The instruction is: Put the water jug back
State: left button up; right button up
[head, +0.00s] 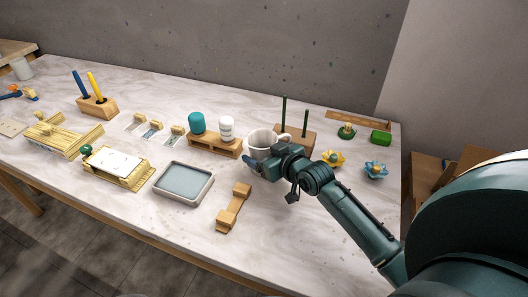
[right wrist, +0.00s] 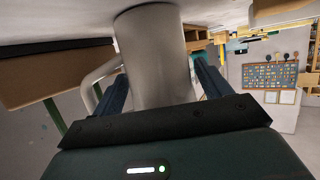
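The water jug (head: 262,143) is a white jug with a handle, at the back middle of the table in the head view. In the right wrist view the jug (right wrist: 158,55) shows upside down between my right gripper's two fingers, with its handle on the left. My right gripper (head: 258,163) is at the near side of the jug in the head view; its fingers (right wrist: 163,85) stand on either side of the jug body. Whether they press on it is unclear. The jug's lower part is hidden in the head view. My left gripper is not in view.
A wooden block with green rods (head: 296,138) stands right behind the jug. A wooden stand (head: 214,147) with teal and white bottles is to its left. A grey tray (head: 184,199), a wooden rest (head: 233,208) and yellow (head: 333,158) and blue (head: 376,169) flower-shaped pieces lie nearby.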

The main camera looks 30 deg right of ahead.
jog(key=shift+o, duration=0.7)
jog(key=shift+r, duration=0.1)
jog(key=shift+s+r, duration=0.1)
jog(key=v, duration=1.1)
jog(key=shift+s+d+r, duration=0.15)
jog(key=shift+s, duration=0.15)
